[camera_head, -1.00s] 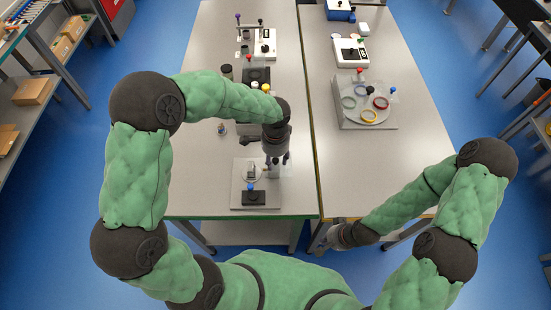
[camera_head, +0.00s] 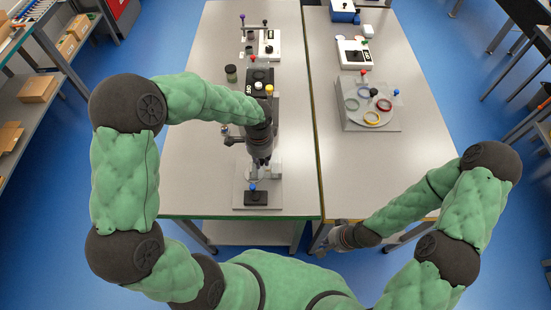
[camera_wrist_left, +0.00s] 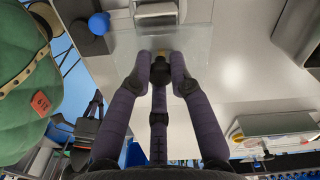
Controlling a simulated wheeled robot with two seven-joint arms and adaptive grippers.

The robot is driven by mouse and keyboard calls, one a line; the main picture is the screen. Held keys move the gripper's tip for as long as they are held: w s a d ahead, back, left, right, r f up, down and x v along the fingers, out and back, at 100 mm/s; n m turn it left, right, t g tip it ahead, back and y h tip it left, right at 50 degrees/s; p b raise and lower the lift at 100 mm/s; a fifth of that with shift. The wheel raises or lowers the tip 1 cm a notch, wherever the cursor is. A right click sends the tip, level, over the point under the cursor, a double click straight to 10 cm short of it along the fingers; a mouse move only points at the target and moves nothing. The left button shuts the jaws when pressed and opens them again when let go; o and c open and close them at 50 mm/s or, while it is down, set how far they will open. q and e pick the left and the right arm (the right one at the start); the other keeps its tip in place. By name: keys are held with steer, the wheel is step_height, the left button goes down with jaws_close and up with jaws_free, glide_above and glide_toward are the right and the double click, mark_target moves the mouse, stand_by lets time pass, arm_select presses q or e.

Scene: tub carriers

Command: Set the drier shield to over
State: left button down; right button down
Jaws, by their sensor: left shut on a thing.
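A small device on a light grey base plate (camera_head: 274,201) stands near the front edge of the left table; I take it to be the drier. It has a black block (camera_head: 258,199) with a blue knob (camera_head: 253,187). My left gripper (camera_head: 263,163) is over its back part. In the left wrist view its purple fingers (camera_wrist_left: 161,60) are shut on a small dark knob (camera_wrist_left: 160,72). A clear sheet (camera_wrist_left: 200,48), seemingly the shield, shows around the fingertips. Its exact tilt is hard to tell. My right gripper (camera_head: 325,243) is low by the right table's front edge; its fingers are unclear.
Behind the left gripper stand a black box (camera_head: 258,77) with knobs and a dark jar (camera_head: 231,73). A grey tray (camera_head: 345,118) with coloured rings is on the right table. The front of the right table is clear.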

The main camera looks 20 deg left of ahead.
arm_select(q)
steer(key=a, duration=0.2)
steer(key=s+a, duration=0.1)
steer(key=a, duration=0.1)
steer(key=shift+a, duration=0.1)
steer(key=c, duration=1.3)
jaws_free()
steer(key=shift+o, duration=0.9)
steer(key=shift+s+a, duration=0.1)
steer(key=shift+a, duration=0.05)
steer(key=shift+r, duration=0.15)
step_height(320, 180, up, 12)
